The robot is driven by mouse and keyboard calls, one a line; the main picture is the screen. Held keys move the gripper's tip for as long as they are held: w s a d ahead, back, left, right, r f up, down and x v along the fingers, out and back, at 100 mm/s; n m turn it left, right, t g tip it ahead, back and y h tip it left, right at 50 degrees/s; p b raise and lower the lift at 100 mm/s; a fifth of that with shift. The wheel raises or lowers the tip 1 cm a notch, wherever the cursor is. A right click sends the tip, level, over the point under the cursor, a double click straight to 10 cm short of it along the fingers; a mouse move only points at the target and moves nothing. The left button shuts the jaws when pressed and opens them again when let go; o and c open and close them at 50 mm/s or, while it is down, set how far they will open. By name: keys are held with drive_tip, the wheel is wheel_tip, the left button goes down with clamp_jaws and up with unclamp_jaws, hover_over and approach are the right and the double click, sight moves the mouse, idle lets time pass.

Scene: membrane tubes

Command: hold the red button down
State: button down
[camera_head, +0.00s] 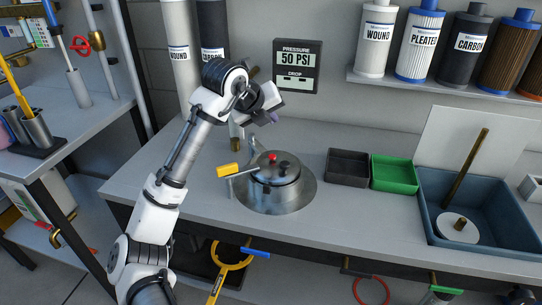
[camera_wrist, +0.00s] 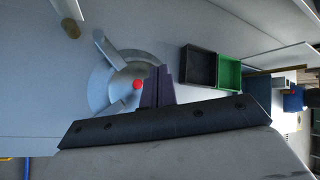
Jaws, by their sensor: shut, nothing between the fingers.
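The red button (camera_head: 272,157) sits on top of the round metal vessel (camera_head: 287,200) on the bench. The button also shows uncovered in the wrist view (camera_wrist: 137,84), just left of my fingers. My gripper (camera_head: 273,118) is above the vessel, towards the wall, with a visible gap between it and the button. Its purple fingers (camera_wrist: 156,86) are together in the wrist view and hold nothing. Nothing touches the button.
A yellow-handled lever (camera_head: 228,170) sticks out left of the vessel. A black bin (camera_head: 347,167) and a green bin (camera_head: 393,173) stand to the right, then a blue tub (camera_head: 430,222). A pressure panel (camera_head: 297,66) reading 50 PSI hangs behind.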

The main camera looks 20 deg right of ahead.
sight(272, 158)
drive_tip(key=shift+f+b, duration=3.3)
drive_tip(key=shift+f, duration=1.1)
drive_tip(key=shift+f, duration=0.4)
drive_tip(key=shift+f+b, duration=0.45)
idle(2.7)
